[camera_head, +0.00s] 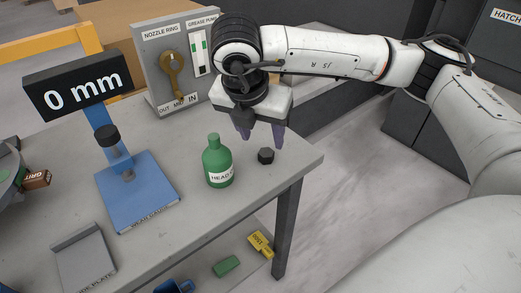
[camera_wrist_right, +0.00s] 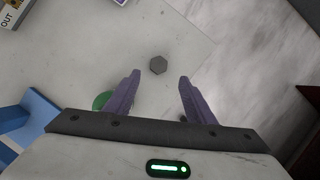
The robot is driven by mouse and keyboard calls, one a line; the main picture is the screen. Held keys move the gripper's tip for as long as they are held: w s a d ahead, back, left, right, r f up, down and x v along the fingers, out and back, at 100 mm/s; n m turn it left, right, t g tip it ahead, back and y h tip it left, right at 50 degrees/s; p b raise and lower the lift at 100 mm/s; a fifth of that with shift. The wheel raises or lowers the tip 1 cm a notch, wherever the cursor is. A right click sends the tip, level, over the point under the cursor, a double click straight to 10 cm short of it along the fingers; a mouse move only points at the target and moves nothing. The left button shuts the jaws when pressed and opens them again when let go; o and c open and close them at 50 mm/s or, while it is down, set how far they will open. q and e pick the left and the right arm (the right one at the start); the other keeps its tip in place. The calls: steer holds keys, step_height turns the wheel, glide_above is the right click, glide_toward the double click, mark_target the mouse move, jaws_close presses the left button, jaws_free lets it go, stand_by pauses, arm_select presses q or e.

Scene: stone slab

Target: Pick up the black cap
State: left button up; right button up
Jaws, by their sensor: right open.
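The black cap (camera_head: 266,156) is a small dark hexagonal piece lying on the grey slab, to the right of the green bottle (camera_head: 218,162). It also shows in the right wrist view (camera_wrist_right: 158,65), beyond the fingertips and roughly centred between their lines. My right gripper (camera_head: 262,141) is open and empty, its purple fingers pointing down above the slab, close to the cap and not around it. In the wrist view the right gripper (camera_wrist_right: 158,78) shows both fingers spread apart. My left gripper is not in view.
The blue stand (camera_head: 140,192) with a "0 mm" display (camera_head: 78,90) is left of the bottle. A panel with a nozzle ring lever (camera_head: 173,75) stands behind. The slab's right edge is close to the cap. A grey plate (camera_head: 84,260) lies front left.

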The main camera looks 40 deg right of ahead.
mark_target(265, 154)
steer(key=shift+s+x, duration=0.25)
steer(key=shift+x, duration=0.8)
steer(key=shift+w+p+x, duration=0.1)
steer(key=shift+p+x, duration=0.25)
steer(key=shift+x, duration=1.15)
steer(key=shift+w+p+x, duration=0.15)
steer(key=shift+p+x, duration=0.2)
steer(key=shift+x, duration=1.2)
steer(key=shift+a, duration=0.2)
steer(key=c, duration=1.1)
